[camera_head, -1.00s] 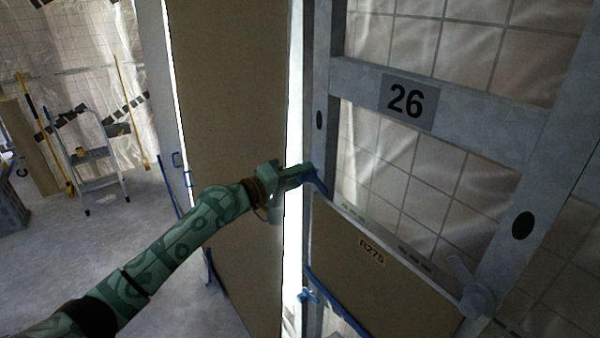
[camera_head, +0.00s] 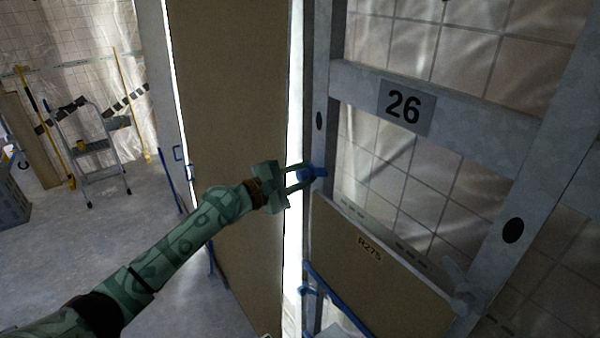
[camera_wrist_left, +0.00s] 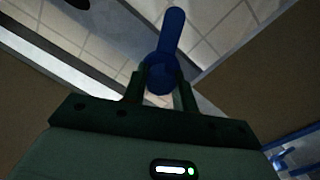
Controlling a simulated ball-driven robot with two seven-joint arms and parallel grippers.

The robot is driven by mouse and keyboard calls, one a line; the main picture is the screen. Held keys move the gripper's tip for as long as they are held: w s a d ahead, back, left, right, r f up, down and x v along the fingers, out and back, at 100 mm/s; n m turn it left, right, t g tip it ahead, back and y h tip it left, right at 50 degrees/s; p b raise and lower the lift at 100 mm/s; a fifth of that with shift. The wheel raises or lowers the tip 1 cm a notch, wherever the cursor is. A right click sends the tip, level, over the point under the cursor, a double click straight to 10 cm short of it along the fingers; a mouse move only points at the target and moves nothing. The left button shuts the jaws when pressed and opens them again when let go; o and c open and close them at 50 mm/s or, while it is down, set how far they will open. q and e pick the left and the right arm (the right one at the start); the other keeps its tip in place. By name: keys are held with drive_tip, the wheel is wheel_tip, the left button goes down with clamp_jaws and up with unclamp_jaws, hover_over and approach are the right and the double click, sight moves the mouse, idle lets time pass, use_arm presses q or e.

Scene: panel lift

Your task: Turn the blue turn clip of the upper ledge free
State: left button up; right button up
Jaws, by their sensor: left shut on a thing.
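The blue turn clip (camera_head: 317,171) is on the grey frame post, just above the top left corner of the brown panel labelled R275 (camera_head: 385,270). My left gripper (camera_head: 300,177) is shut on the clip, with one finger on each side of it. In the left wrist view the clip (camera_wrist_left: 168,38) sits between the two fingers (camera_wrist_left: 160,86), and its long handle sticks out beyond them. In the head view the handle points sideways to the right. My right gripper is not in view.
A grey frame with a 26 plate (camera_head: 405,107) stands at the right. A blue rail (camera_head: 338,300) with a second blue clip (camera_head: 304,291) is lower down. A tall brown board (camera_head: 230,90) stands left; a stepladder (camera_head: 95,160) is farther back.

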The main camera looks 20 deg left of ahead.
use_arm(q)
drive_tip(key=shift+n, duration=0.4)
drive_tip(key=o, duration=1)
drive_tip(key=shift+c, duration=0.2)
drive_tip(key=b+v, duration=0.5)
drive_tip(key=v, duration=1.1)
drive_tip(key=shift+a+f, duration=0.1)
